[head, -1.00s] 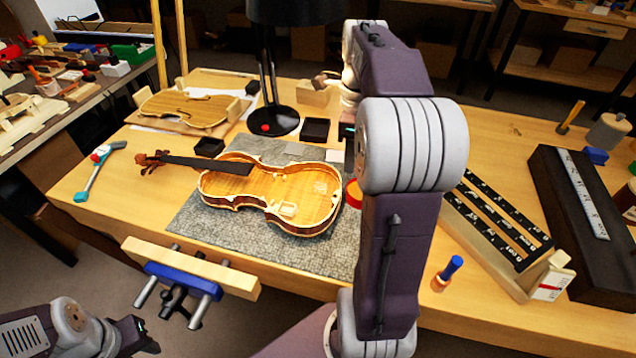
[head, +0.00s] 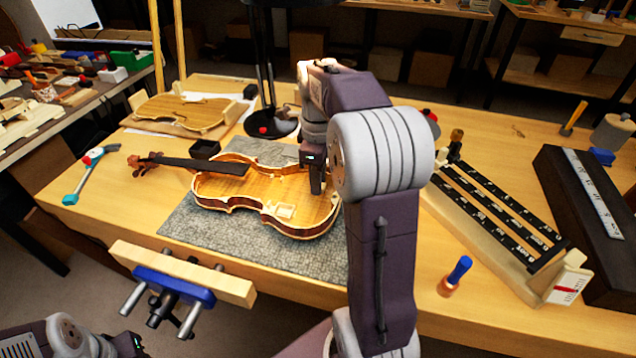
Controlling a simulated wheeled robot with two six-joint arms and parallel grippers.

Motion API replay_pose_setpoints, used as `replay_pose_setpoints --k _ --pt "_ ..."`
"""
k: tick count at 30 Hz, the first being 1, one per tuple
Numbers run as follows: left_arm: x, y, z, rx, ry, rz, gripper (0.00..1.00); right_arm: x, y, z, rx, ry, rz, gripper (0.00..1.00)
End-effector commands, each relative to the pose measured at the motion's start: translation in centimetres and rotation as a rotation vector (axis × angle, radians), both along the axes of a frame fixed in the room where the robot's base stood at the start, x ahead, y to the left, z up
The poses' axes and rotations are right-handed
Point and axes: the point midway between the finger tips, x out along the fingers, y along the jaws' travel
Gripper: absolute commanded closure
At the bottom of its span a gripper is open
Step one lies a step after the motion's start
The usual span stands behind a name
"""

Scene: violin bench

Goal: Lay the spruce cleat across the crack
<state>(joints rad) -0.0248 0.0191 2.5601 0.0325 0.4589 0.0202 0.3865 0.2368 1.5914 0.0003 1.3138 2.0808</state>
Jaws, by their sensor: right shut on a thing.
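The open violin body (head: 235,194) lies on the grey mat (head: 208,228), its neck pointing left and its amber inside facing up. A small pale square piece (head: 286,211) shows inside its lower part. My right gripper (head: 317,190) points down over the right part of the open body. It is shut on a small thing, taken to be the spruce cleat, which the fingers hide. The crack cannot be made out, and whether the held piece touches the wood cannot be told. My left gripper (head: 132,346) is low at the left, away from the violin; its jaws are unclear.
A vise (head: 172,284) sits on the bench's front edge. A black lamp (head: 268,125) stands behind the violin, beside a violin plate (head: 182,112) on a board. A slotted wooden rack (head: 500,225) and a blue-handled tool (head: 458,271) are to the right.

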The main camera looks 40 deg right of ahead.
Motion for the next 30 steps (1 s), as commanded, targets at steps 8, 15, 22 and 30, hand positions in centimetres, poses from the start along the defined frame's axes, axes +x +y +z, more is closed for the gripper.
replay_pose_setpoints --k 8,15,22,30 --pt "0.0 0.0 0.0 0.000 0.000 0.000 0.64 0.0 0.0 -0.2 0.000 0.000 0.000 0.67" --pt "0.0 0.0 0.0 0.000 0.000 0.000 0.64 0.0 0.0 -0.1 0.000 0.000 0.000 0.56" --pt "0.0 0.0 1.3 0.000 0.000 0.000 0.64 0.1 0.0 2.1 -0.001 -0.002 0.000 0.56" --pt "0.0 0.0 3.7 0.000 0.000 0.000 0.64 0.1 0.0 7.1 0.000 -0.001 0.000 0.56"
